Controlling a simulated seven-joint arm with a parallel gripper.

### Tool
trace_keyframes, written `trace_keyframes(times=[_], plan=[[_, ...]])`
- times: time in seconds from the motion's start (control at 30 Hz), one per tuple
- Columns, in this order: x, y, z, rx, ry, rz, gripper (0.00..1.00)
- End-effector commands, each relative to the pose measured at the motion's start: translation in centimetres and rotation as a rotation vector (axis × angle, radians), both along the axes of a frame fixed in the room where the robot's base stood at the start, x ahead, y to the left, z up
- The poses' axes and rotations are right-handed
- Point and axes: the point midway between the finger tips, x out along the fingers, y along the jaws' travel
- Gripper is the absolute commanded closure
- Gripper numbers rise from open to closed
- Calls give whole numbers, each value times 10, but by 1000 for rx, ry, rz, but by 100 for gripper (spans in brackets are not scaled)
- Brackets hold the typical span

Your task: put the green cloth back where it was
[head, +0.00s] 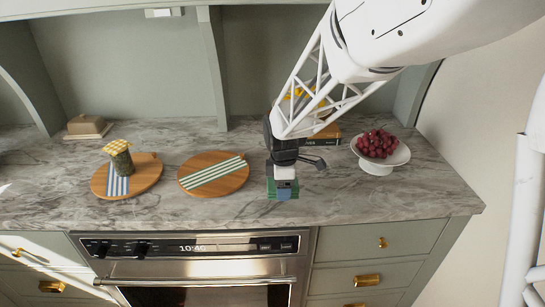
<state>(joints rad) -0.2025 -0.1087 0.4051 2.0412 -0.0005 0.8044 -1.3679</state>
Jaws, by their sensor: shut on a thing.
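A green-and-white striped cloth (213,176) lies flat across the right-hand round wooden board (232,186) on the counter. My gripper (283,183) is to the right of that board, over the front part of the counter. It is shut on a small dark green thing (272,194) with a grey-blue part in its middle. The fingers hide part of it, and I cannot tell whether it is cloth or whether it touches the counter.
The left round board (146,181) bears a blue-striped cloth (117,185) and a jar (122,162) with a yellow checked top. A butter dish (87,127) stands back left. A white stand (376,167) with red grapes is at right. Books (328,132) lie behind my arm.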

Motion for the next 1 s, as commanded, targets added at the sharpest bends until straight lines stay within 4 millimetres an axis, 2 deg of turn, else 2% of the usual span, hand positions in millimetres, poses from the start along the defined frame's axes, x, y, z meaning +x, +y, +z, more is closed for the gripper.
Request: trace_keyframes(times=[0.2, 0.4, 0.6, 1.0], plan=[[29, 6, -4, 0, 1, 0, 55], [50, 10, -5, 0, 0, 0, 55], [57, 11, -5, 0, -1, 0, 55], [57, 11, -9, 0, 1, 0, 55]])
